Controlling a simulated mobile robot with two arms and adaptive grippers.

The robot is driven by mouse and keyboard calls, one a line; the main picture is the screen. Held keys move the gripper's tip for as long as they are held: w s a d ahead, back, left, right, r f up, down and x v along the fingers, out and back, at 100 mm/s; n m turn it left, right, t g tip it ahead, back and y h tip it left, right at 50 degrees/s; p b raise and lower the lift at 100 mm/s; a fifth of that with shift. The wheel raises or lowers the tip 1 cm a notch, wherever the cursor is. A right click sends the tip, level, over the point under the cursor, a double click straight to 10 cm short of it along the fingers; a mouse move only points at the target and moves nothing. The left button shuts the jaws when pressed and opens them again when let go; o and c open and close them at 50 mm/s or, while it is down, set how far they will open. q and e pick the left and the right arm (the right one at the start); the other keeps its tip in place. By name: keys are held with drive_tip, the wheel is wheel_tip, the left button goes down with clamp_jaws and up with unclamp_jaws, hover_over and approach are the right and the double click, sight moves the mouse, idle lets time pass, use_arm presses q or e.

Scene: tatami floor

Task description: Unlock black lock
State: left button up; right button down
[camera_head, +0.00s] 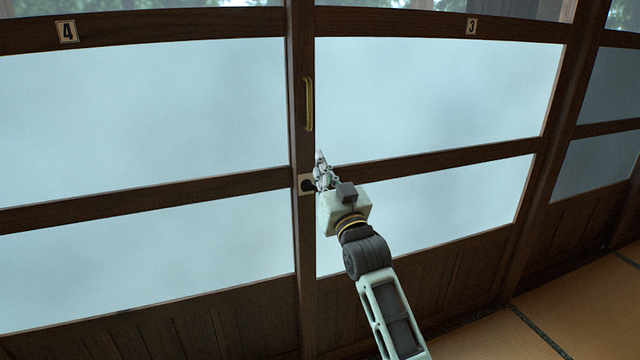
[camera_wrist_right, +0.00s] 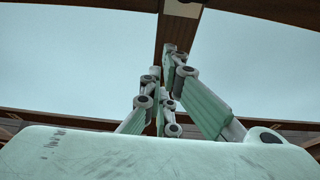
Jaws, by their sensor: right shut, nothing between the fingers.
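The black lock (camera_head: 306,185) sits on a small pale plate on the dark wooden post between two sliding door panels. It is partly covered by my right gripper in the head view. My right gripper (camera_head: 320,158) is shut and empty, just right of the lock, with its fingertips pointing up. I cannot tell whether it touches the lock. In the right wrist view the fingers (camera_wrist_right: 168,52) are close together in front of the post, and the lock cannot be made out there. My left gripper is not in view.
A brass handle (camera_head: 309,104) is on the post above the lock. Door panels carry plates marked 4 (camera_head: 67,32) and 3 (camera_head: 471,26). Wooden crossbars (camera_head: 150,200) run across the panes. Tatami floor (camera_head: 590,310) is clear at lower right.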

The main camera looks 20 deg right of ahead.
sight(309, 188)
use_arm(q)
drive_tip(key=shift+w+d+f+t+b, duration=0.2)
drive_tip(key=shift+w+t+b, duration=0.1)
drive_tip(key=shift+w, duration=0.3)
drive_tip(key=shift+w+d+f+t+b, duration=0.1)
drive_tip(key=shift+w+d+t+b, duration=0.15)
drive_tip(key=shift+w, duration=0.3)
use_arm(e)
drive_tip(key=f, duration=0.1)
drive_tip(key=w+f, duration=0.1)
drive_tip(key=f, duration=0.1)
drive_tip(key=shift+w+f, duration=0.25)
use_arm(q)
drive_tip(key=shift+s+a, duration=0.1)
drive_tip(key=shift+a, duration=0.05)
